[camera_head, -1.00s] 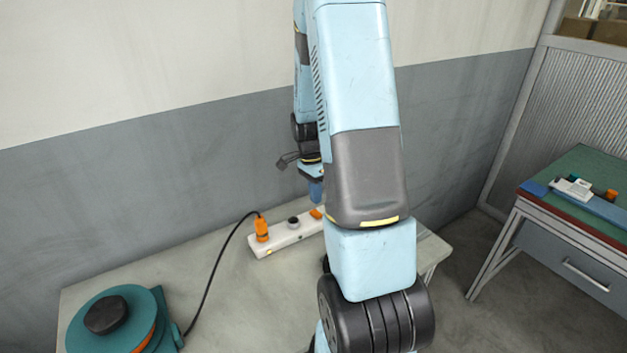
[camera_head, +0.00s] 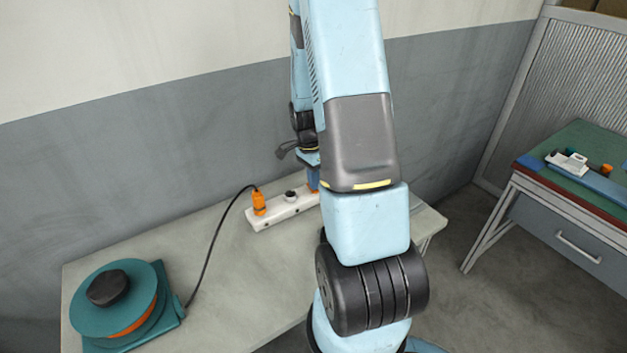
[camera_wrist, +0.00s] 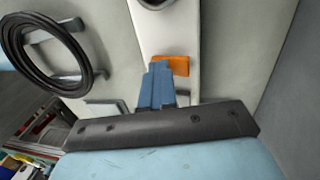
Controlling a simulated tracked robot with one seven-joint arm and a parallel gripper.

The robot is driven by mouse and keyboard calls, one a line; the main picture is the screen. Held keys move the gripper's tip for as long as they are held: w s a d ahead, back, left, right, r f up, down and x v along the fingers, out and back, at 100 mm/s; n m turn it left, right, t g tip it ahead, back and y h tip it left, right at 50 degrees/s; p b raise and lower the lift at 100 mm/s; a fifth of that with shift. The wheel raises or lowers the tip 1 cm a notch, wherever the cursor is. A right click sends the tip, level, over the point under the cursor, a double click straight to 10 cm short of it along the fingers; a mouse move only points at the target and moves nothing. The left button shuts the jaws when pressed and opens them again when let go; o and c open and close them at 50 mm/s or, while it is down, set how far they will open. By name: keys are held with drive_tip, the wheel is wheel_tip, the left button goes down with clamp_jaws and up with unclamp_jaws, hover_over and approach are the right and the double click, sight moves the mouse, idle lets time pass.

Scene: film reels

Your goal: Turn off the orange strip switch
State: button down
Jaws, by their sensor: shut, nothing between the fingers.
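The white power strip (camera_head: 283,212) lies on the table near the wall. It also shows in the wrist view (camera_wrist: 183,30), running up from my gripper. The orange switch (camera_wrist: 176,65) is on the strip, partly hidden behind my fingertips; whether it is pressed cannot be told. An orange plug (camera_head: 259,203) with a black cable is in the strip's left end. My gripper (camera_wrist: 158,68) is shut and empty, its blue fingers over the switch, at or very near its surface. In the head view my gripper (camera_head: 313,180) is partly hidden by my arm.
A teal reel (camera_head: 112,300) with a black knob stands at the table's left end, joined by the black cable (camera_head: 213,255). The table (camera_head: 240,275) is clear in front of the strip. A green-topped bench (camera_head: 570,170) stands at right. The wrist view shows a coiled black cable (camera_wrist: 50,52).

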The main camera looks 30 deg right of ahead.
drive_tip(key=shift+f, duration=0.2)
drive_tip(key=shift+w, duration=0.75)
drive_tip(key=shift+r, duration=0.15)
wheel_tip(320, 180, up, 14)
drive_tip(key=w, duration=0.2)
drive_tip(key=shift+w+f, duration=0.2)
drive_tip(key=shift+w, duration=0.05)
drive_tip(key=shift+s, duration=0.15)
drive_tip(key=shift+s+a+r, duration=0.1)
drive_tip(key=shift+s+r, duration=0.1)
drive_tip(key=shift+s, duration=0.3)
drive_tip(key=shift+f, duration=0.1)
idle(0.3)
